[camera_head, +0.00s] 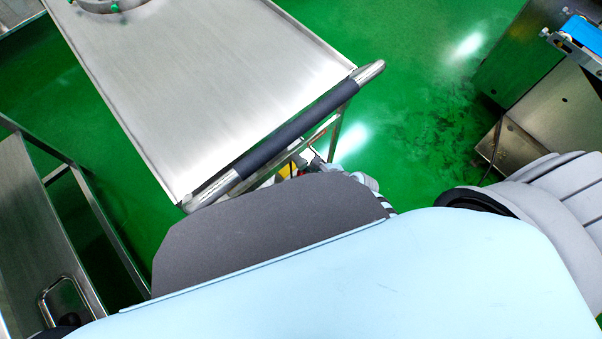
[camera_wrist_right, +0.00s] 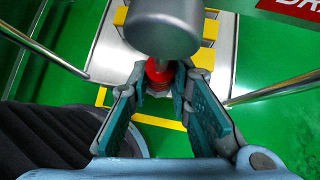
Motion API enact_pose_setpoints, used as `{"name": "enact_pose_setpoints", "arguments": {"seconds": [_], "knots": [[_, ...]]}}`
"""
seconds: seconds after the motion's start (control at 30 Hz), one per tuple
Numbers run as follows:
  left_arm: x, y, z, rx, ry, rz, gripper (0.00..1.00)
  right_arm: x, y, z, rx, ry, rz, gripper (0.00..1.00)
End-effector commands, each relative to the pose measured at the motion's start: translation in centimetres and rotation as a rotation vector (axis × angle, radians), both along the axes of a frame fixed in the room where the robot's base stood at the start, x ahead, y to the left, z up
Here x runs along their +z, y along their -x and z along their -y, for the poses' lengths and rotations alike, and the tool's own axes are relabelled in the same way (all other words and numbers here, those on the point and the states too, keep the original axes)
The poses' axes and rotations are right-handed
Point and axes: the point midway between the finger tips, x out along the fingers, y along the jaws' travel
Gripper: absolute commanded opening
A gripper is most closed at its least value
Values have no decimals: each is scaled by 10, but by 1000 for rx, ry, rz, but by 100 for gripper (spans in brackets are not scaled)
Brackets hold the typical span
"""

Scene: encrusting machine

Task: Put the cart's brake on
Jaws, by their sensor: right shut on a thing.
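The cart (camera_head: 215,75) has a flat steel top and a dark-sleeved push handle (camera_head: 290,130) across its near end. My right gripper (camera_head: 312,162) is below and just past the handle, mostly hidden by my own body. In the right wrist view, my right gripper (camera_wrist_right: 165,88) has its teal-padded fingers on either side of a red knob (camera_wrist_right: 157,75), shut on it. A grey rounded cylinder (camera_wrist_right: 165,30) covers part of the knob and the fingertips. I take the red knob to be the brake's, but its lever is hidden. My left gripper is not in view.
A steel table or second cart (camera_head: 25,235) stands at the left. A machine (camera_head: 550,110) stands at the right. Steel legs (camera_wrist_right: 275,90) flank the gripper, with yellow parts (camera_wrist_right: 209,30) beyond. Open green floor (camera_head: 410,100) lies right of the cart.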

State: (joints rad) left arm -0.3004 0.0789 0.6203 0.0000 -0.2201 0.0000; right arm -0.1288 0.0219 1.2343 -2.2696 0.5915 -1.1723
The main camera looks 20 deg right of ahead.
Motion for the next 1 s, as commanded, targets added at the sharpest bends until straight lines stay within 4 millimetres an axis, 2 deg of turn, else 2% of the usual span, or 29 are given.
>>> {"name": "enact_pose_setpoints", "arguments": {"seconds": [0.63, 0.67, 0.77, 1.0], "knots": [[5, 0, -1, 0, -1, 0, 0, 0, -2, 4, -2, 51, 21, 0], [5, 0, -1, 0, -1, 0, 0, 0, -2, 4, -2, 51, 21, 22], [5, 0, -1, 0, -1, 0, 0, 0, -2, 4, -2, 51, 21, 38], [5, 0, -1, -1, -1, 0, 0, 0, -2, 3, -2, 50, 21, 38]]}}
